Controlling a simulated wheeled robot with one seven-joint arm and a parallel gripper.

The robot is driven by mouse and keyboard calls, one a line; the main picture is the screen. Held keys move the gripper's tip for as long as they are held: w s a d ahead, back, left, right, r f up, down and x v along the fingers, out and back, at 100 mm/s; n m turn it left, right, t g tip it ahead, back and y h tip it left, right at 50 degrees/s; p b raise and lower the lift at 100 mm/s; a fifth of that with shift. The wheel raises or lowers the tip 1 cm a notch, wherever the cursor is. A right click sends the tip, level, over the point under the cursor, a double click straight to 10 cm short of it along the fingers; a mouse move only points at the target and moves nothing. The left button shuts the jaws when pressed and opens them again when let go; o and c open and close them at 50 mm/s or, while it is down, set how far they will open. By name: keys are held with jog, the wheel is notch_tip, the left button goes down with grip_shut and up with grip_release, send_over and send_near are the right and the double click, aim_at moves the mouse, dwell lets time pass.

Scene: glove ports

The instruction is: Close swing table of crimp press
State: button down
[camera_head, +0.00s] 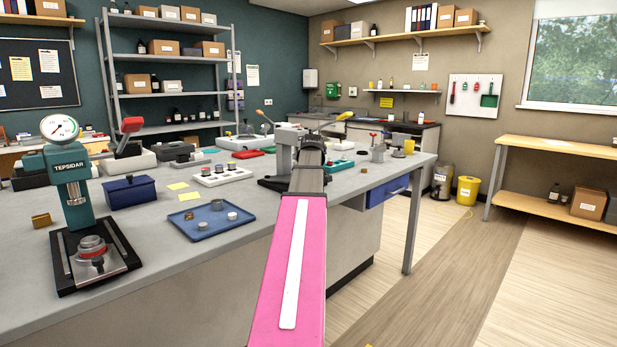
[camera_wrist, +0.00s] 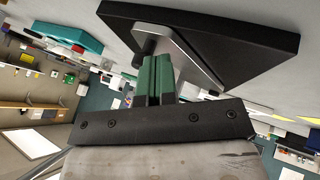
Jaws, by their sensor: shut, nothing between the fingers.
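A grey press (camera_head: 285,146) on a black base (camera_head: 272,184) stands on the bench near its right part, partly hidden behind my pink arm. I take it to be the crimp press, but no label on it is readable. A yellow-tipped lever (camera_head: 345,116) shows at its upper right. In the wrist view a black plate (camera_wrist: 255,42) with a light grey part (camera_wrist: 178,42) on it lies close beyond my gripper (camera_wrist: 154,62). The green fingers are shut and empty, close to the grey part; contact cannot be told. In the head view my arm hides the fingertips and the swing table.
A TEPSIDAR press (camera_head: 68,170) with a dial gauge stands at the bench's left front. A blue tray (camera_head: 205,229) with small parts, a white block (camera_head: 220,177) and a dark blue box (camera_head: 130,192) lie left of my arm.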

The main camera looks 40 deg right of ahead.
jog(key=shift+w+d, duration=0.15)
jog(key=shift+d, duration=0.2)
dwell(0.3)
jog(key=shift+a, duration=0.1)
jog(key=a, duration=0.1)
jog(key=s+a, duration=0.1)
jog(key=a, duration=0.1)
jog(key=s+a, duration=0.1)
jog(key=shift+a+r, duration=0.15)
jog(key=shift+a, duration=0.1)
jog(key=v, duration=0.9)
jog(key=shift+s+d+r, duration=0.25)
jog(key=shift+s+d, duration=0.05)
jog(key=shift+d, duration=0.05)
